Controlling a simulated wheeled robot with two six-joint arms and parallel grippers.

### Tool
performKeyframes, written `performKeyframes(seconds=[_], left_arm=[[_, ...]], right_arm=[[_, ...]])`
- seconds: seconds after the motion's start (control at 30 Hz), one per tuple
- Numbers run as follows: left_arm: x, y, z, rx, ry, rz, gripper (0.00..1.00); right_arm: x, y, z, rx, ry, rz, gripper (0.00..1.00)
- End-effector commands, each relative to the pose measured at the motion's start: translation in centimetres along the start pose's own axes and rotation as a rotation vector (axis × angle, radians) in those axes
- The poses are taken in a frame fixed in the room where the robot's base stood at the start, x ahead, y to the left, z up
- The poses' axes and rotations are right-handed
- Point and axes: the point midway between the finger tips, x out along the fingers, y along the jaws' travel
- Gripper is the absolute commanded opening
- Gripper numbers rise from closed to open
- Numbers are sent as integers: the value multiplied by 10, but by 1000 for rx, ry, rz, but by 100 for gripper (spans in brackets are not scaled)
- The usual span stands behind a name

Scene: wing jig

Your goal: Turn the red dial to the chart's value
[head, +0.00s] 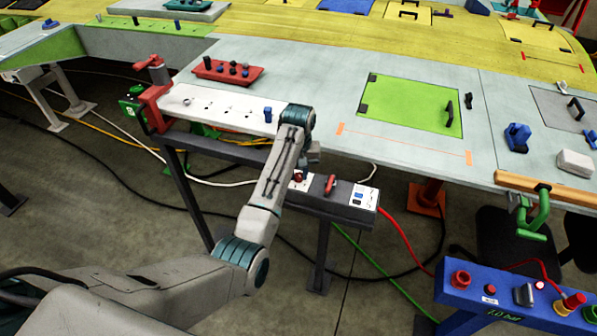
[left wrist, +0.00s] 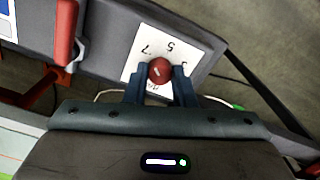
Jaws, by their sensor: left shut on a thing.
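The red dial (left wrist: 159,70) sits on a white card (left wrist: 133,63) with printed numbers, of which 7 and 5 can be read upside down in the left wrist view. A pale mark shows on its face. My left gripper (left wrist: 159,82) has its two blue fingers on either side of the dial and is shut on it. In the head view my left gripper (head: 305,164) reaches down over the dark control box (head: 343,207), and the dial (head: 298,178) is partly hidden. The chart cannot be made out for certain. My right gripper is not in view.
A red lever (head: 330,184) stands close beside the dial on the box, with a white and blue card (head: 363,196) at its right end. The wing table edge and a white strip (head: 217,110) lie just behind. A blue panel (head: 515,297) is at the lower right.

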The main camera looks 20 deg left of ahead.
Motion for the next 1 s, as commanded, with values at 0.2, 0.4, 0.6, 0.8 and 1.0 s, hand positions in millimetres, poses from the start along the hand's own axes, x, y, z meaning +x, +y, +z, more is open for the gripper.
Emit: performKeyframes(seconds=[0.2,0.4,0.6,0.8,1.0], left_arm=[[0,0,0,-116,0,0,0],[0,0,0,-174,0,0,0],[0,0,0,-194,0,0,0],[0,0,0,-195,0,0,0],[0,0,0,-195,0,0,37]], right_arm=[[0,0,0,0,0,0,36],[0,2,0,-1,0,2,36],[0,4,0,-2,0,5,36],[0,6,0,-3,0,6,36],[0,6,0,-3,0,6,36]])
